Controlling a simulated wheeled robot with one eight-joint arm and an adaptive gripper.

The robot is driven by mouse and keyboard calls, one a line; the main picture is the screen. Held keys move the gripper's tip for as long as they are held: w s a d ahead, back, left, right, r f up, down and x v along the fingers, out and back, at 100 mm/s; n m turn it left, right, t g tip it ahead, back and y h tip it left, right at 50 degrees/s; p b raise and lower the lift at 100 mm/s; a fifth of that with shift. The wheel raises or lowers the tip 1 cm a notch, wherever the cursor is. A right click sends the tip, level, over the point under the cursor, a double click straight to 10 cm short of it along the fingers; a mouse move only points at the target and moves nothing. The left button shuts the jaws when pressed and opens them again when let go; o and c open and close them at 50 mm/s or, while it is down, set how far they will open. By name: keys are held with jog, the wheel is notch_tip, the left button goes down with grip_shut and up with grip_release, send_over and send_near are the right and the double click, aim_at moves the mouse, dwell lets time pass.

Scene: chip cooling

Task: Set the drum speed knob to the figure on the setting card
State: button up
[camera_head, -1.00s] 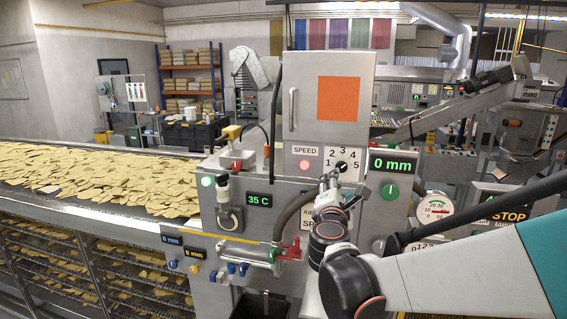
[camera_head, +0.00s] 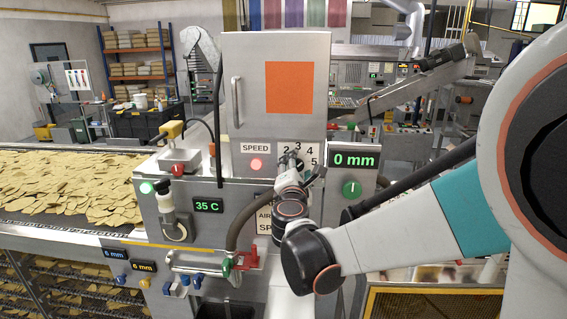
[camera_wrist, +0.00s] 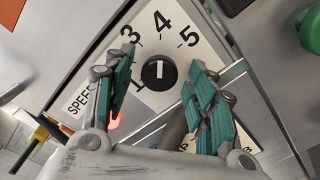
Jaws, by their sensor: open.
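The drum speed knob (camera_wrist: 158,73) is a round black dial with a white line. In the wrist view the line points up toward the 4 on the white scale plate (camera_wrist: 175,45). My gripper (camera_wrist: 158,68) is open, one teal-padded finger on each side of the knob; I see no contact. In the head view my gripper (camera_head: 297,172) is in front of the scale and hides most of the knob. A white card (camera_head: 265,220) with partly covered text sits below; I cannot read a figure on it.
A steel door (camera_head: 240,110) with an orange panel is above the knob. A red lamp (camera_head: 256,164) is at the left. A grey hose (camera_head: 240,225) curves below.

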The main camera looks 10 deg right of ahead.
jog(key=shift+s+r, duration=0.1)
jog(key=shift+s, duration=0.05)
jog(key=c, duration=1.1)
jog(key=shift+o, duration=0.2)
jog(key=shift+m+b, duration=0.35)
jog(key=shift+m, duration=0.05)
jog(key=m+b, duration=0.4)
jog(key=m, duration=0.3)
jog(key=shift+s+m, duration=0.1)
jog(key=shift+m, duration=0.3)
